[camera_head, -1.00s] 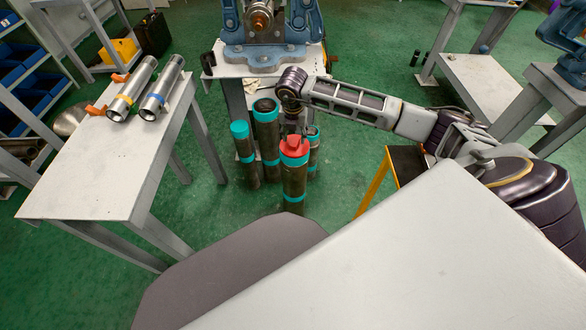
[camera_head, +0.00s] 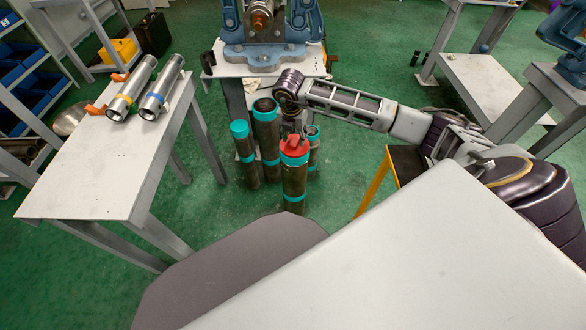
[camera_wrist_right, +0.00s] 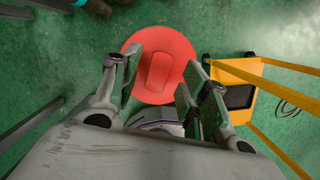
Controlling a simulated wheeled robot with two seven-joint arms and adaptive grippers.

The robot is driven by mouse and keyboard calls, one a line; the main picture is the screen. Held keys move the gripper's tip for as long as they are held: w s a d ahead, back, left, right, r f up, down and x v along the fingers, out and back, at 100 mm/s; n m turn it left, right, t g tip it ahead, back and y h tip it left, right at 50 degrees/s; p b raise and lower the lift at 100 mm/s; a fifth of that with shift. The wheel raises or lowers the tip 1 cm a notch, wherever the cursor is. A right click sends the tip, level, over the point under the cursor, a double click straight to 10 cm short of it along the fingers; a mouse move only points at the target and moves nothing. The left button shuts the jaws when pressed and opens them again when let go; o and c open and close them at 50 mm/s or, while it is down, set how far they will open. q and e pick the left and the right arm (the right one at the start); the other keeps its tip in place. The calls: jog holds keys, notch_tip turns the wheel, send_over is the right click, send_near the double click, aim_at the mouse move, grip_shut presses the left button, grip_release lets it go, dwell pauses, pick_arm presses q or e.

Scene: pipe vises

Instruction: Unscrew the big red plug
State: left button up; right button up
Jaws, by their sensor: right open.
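The big red plug (camera_head: 294,152) caps a brown upright pipe (camera_head: 294,182) with teal bands, standing on the green floor. In the right wrist view the red plug (camera_wrist_right: 176,52) is a round disc with a raised bar across its middle. My right gripper (camera_head: 292,131) points down over the plug. In the wrist view its open fingers (camera_wrist_right: 166,85) stand on either side of the bar, apart from it as far as I can see. Whether the fingertips touch the disc is unclear. My left gripper is not in view.
Other teal-banded pipes (camera_head: 266,135) stand close behind and left of the plugged pipe. A bench with a blue vise (camera_head: 265,57) is behind them. A table (camera_head: 95,175) with two shiny tubes is at the left. A yellow-legged stand (camera_head: 373,190) is at the right.

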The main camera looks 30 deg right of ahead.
jog(key=shift+f+b, duration=0.3)
jog(key=shift+f, duration=0.35)
jog(key=shift+c, duration=0.2)
grip_shut()
jog(key=shift+n+t+y+b, duration=0.3)
jog(key=shift+n+b, duration=0.25)
jog(key=shift+n, duration=1.65)
jog(key=shift+c, duration=2.4)
grip_release()
jog(key=shift+r, duration=0.1)
grip_shut()
